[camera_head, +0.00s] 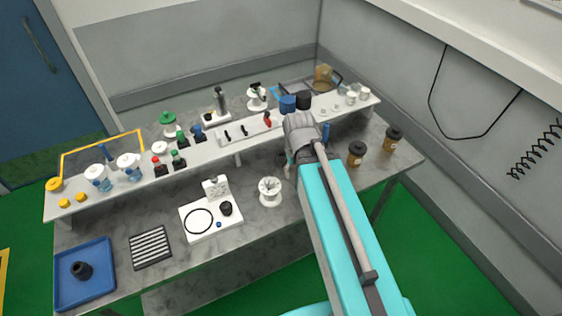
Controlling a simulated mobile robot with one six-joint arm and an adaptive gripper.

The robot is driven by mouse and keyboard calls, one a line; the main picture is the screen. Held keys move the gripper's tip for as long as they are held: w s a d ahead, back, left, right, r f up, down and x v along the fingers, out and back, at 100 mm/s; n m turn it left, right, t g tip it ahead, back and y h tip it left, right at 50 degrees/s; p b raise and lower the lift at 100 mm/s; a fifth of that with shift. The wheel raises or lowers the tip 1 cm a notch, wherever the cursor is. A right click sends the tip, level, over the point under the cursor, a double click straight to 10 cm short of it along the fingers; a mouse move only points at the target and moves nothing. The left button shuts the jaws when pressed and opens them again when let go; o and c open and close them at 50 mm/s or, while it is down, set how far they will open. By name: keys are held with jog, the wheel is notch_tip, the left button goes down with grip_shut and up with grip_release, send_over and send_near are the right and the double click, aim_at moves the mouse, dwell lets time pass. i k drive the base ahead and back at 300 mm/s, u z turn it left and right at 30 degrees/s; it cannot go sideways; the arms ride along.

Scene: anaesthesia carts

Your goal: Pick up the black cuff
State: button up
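Which thing is the black cuff is not certain at this size. A black, roll-like piece (303,99) stands on the raised white shelf beside a similar blue piece (288,104). Another small black, hollow-looking piece (81,270) lies in the blue tray (104,290) at the front left. A third dark piece (226,208) sits on a white board (205,231). My gripper (289,168) is over the right half of the bench, just below the blue and black pieces in the picture. My grey wrist and teal arm hide most of it, so its fingers cannot be made out.
The white shelf (205,152) runs along the bench with several bottles and small devices on it. A white spool-like piece (270,191) stands left of my arm. Two brown jars with dark lids (356,154) stand to its right. A striped black pad (150,248) lies beside the tray.

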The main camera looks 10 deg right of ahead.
aim_at(280, 160)
jog(key=z, duration=2.25)
jog(key=i, duration=2.3)
